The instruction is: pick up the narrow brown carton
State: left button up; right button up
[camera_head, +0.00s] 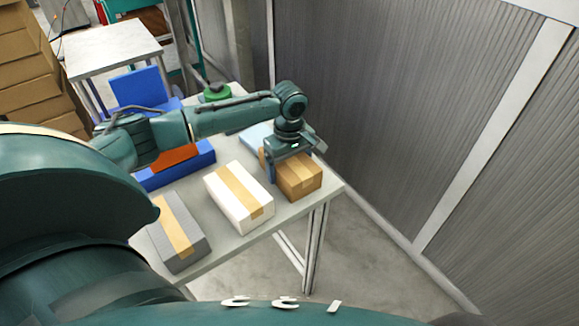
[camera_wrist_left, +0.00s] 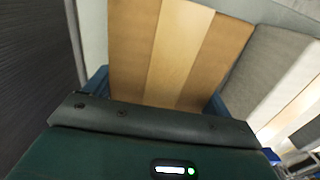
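The narrow brown carton (camera_head: 303,184) stands near the right end of the table, with a paler tape strip across its top. In the left wrist view the carton (camera_wrist_left: 131,45) fills the space between the two blue fingers. My left gripper (camera_head: 293,158) is over the carton, pointing down, with a finger on either side of it. In the wrist view no clear gap shows beside the fingers, but the carton hides their inner faces, so I cannot tell whether they press on it. The carton appears to rest on the table. My right gripper is not in view.
A white carton (camera_head: 250,212) stands close left of the brown one, and a grey carton (camera_head: 171,241) further left. Behind are a blue bin (camera_head: 204,158), a light-blue item (camera_head: 252,136) and a green round object (camera_head: 216,93). A grey ribbed wall (camera_head: 400,90) rises beyond the table (camera_head: 221,239).

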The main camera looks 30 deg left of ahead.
pick_arm(q)
jog(key=c, duration=0.7)
jog(key=shift+r, duration=0.15)
